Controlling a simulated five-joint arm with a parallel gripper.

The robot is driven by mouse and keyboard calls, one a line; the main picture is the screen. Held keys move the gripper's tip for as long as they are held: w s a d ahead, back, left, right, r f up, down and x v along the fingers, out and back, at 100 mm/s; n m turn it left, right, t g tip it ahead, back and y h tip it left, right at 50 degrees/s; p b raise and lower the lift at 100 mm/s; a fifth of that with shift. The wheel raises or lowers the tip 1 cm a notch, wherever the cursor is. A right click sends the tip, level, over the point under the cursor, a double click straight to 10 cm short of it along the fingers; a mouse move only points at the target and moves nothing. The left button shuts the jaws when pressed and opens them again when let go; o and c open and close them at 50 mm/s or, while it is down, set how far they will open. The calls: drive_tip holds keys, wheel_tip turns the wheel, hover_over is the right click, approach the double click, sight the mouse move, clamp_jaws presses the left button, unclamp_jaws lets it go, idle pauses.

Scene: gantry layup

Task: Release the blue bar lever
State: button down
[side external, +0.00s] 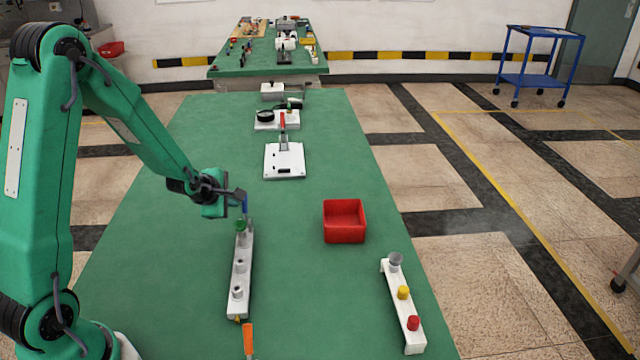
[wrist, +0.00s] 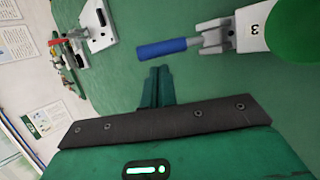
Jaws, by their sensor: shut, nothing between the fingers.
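The blue bar lever (wrist: 165,47) sticks out from a grey bracket (wrist: 215,35) in the wrist view. In the side external view the lever (side external: 245,204) stands roughly upright at the far end of a long white fixture (side external: 238,275). My gripper (wrist: 159,70) is shut and empty. Its fingertips are just beside the lever, with a strip of green showing between them in the wrist view. In the side external view my gripper (side external: 240,196) is close against the lever's left side; contact cannot be told there.
A green knob (side external: 240,225) and grey posts sit along the fixture. An orange handle (side external: 248,338) is at its near end. A red bin (side external: 344,222) and a white strip with coloured knobs (side external: 409,318) stand to the right. White clamp plates (side external: 285,162) lie farther back.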

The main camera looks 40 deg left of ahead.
drive_tip(key=shift+w+d+r, duration=0.15)
drive_tip(key=shift+d+r, duration=0.1)
drive_tip(key=shift+d, duration=0.25)
drive_tip(key=shift+d+r, duration=0.45)
drive_tip(key=shift+d, duration=0.35)
drive_tip(key=shift+r, duration=1.05)
drive_tip(key=shift+a, duration=0.1)
drive_tip(key=a, duration=0.1)
drive_tip(key=s+a+f, duration=0.2)
drive_tip(key=a, duration=0.1)
drive_tip(key=shift+s+f, duration=0.1)
drive_tip(key=shift+f, duration=0.1)
drive_tip(key=d+f+v, duration=0.1)
drive_tip(key=v, duration=0.9)
drive_tip(key=shift+s+d, duration=0.2)
drive_tip(key=shift+s, duration=0.05)
